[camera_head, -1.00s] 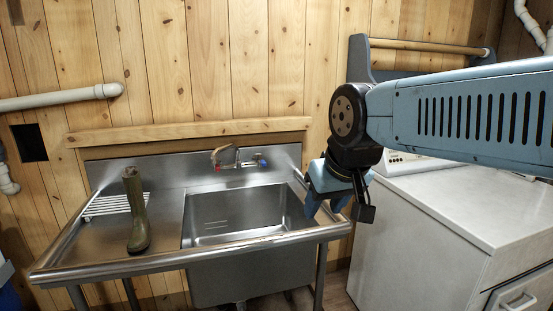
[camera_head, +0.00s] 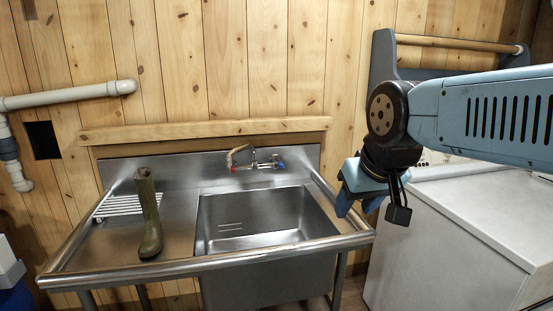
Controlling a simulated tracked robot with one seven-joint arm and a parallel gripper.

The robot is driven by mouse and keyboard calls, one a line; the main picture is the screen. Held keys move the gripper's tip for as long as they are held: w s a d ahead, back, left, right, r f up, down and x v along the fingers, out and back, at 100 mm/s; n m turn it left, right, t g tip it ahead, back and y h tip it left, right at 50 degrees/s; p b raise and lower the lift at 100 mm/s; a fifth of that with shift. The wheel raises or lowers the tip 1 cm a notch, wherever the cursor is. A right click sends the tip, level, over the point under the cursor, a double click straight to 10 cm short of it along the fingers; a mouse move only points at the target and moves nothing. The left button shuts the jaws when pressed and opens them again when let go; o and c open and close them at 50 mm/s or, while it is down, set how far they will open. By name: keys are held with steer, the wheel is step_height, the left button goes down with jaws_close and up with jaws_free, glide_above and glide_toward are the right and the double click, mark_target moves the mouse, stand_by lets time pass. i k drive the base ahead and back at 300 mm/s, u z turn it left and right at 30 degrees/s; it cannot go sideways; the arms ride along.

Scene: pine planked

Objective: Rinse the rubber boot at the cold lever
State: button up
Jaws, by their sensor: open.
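A tall olive-green rubber boot (camera_head: 150,215) stands upright on the left drainboard of the steel sink (camera_head: 265,222). The faucet (camera_head: 240,155) is on the backsplash above the basin, with a red-marked handle (camera_head: 233,169) on the left and a blue-marked lever (camera_head: 280,165) on the right. My gripper (camera_head: 358,205) is open and empty, pointing down over the sink's right end. It is well to the right of the boot and apart from the lever.
A white rack (camera_head: 119,205) lies on the drainboard behind the boot. A white appliance (camera_head: 460,225) stands right of the sink, under my arm. A wooden ledge (camera_head: 205,131) runs above the backsplash. The basin is empty.

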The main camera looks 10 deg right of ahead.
mark_target(276, 157)
steer(key=i, duration=0.85)
steer(key=u, duration=0.05)
